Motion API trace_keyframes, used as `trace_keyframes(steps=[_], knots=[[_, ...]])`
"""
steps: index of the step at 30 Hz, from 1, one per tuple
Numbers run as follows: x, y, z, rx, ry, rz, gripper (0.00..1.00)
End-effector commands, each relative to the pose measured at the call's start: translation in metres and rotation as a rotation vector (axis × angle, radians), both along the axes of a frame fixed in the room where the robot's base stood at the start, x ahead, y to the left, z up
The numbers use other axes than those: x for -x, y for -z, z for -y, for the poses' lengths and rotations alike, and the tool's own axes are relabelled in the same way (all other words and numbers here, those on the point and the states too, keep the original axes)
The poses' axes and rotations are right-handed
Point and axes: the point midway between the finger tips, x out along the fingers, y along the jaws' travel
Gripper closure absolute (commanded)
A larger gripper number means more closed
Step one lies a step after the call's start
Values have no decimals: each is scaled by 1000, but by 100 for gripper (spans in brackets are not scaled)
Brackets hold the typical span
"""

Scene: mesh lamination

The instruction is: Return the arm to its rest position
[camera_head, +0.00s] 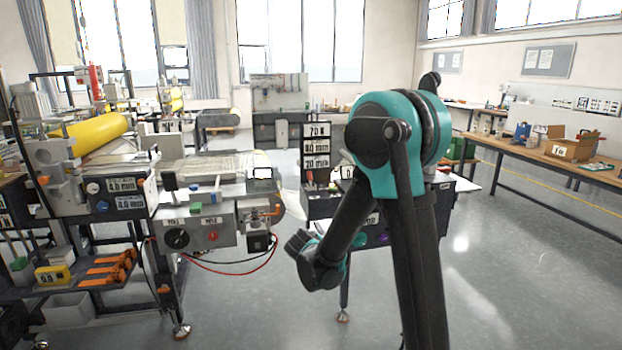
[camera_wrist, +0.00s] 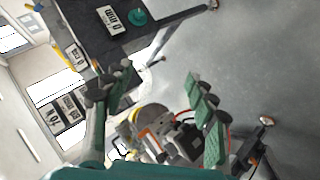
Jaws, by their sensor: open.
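My arm stands in the middle right of the head view, black with teal joints, bent at a high elbow with its forearm hanging down and left. In the head view the gripper's fingers cannot be made out at the lower end of the arm. In the wrist view my gripper (camera_wrist: 160,95) has its two green-padded fingers spread wide apart. Nothing is held between the fingers. Behind them the wrist view shows part of a machine with an orange part and a red cable, apart from the fingers.
The laminating machine (camera_head: 205,222) with a yellow roll (camera_head: 92,133) stands at left. A dark cart with number labels (camera_head: 316,150) stands behind my arm. A long wooden workbench (camera_head: 540,152) with a cardboard box (camera_head: 573,149) runs along the right. The grey floor (camera_head: 520,260) at right is clear.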

Motion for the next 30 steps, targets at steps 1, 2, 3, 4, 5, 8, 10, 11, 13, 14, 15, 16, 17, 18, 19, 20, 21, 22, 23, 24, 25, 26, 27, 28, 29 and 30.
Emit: trace_keyframes(steps=[1, 2, 3, 4, 5, 8, 10, 11, 13, 14, 15, 16, 17, 18, 19, 20, 21, 22, 23, 24, 25, 26, 27, 28, 29, 30], knots=[[14, -3, 23, -33, 41, -27, 43], [22, -4, 34, -56, 63, -43, 43], [33, -4, 48, -84, 93, -66, 43], [42, -4, 57, -108, 115, -82, 43], [52, -4, 67, -130, 137, -98, 43], [85, -3, 95, -207, 208, -150, 43], [109, -2, 112, -264, 257, -184, 43], [121, 0, 118, -287, 277, -199, 43], [146, 3, 131, -345, 323, -231, 43], [157, 4, 136, -370, 343, -245, 43], [173, 7, 142, -404, 369, -262, 43], [184, 8, 145, -429, 388, -275, 43], [195, 10, 148, -455, 406, -287, 43], [210, 13, 151, -490, 430, -302, 43], [221, 15, 153, -515, 447, -314, 43], [231, 18, 155, -540, 464, -325, 43], [243, 20, 156, -573, 483, -338, 43], [253, 23, 156, -595, 497, -348, 43], [261, 25, 156, -616, 510, -356, 43], [270, 27, 156, -641, 524, -365, 43], [276, 29, 155, -658, 532, -371, 43], [281, 30, 155, -673, 541, -376, 43], [288, 32, 154, -690, 550, -382, 43], [291, 33, 154, -701, 554, -386, 43], [294, 34, 153, -709, 559, -389, 43], [297, 35, 153, -716, 563, -393, 43]])
